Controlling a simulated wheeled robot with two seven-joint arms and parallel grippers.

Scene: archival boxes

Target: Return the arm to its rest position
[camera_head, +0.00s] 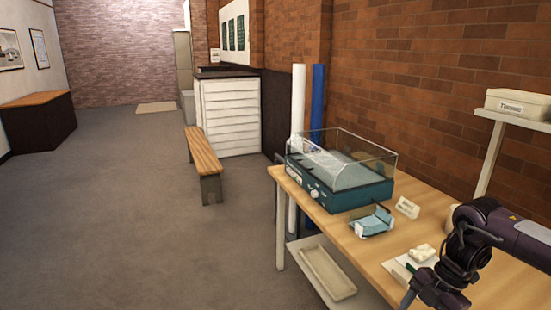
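My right arm (478,240) comes in from the right edge over the near right part of the wooden table. It bends down at a dark joint and runs out of the bottom of the picture. Its fingertips cannot be made out, so what the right gripper holds, if anything, is hidden. My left arm and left gripper are not in view.
The wooden table (336,213) bears a clear-lidded teal case (340,180), a light blue folded box (372,222), a small sign (407,207) and small white items (422,254). A shelf (515,122) holds a labelled box (518,104). A bench (203,152) stands left; floor there is free.

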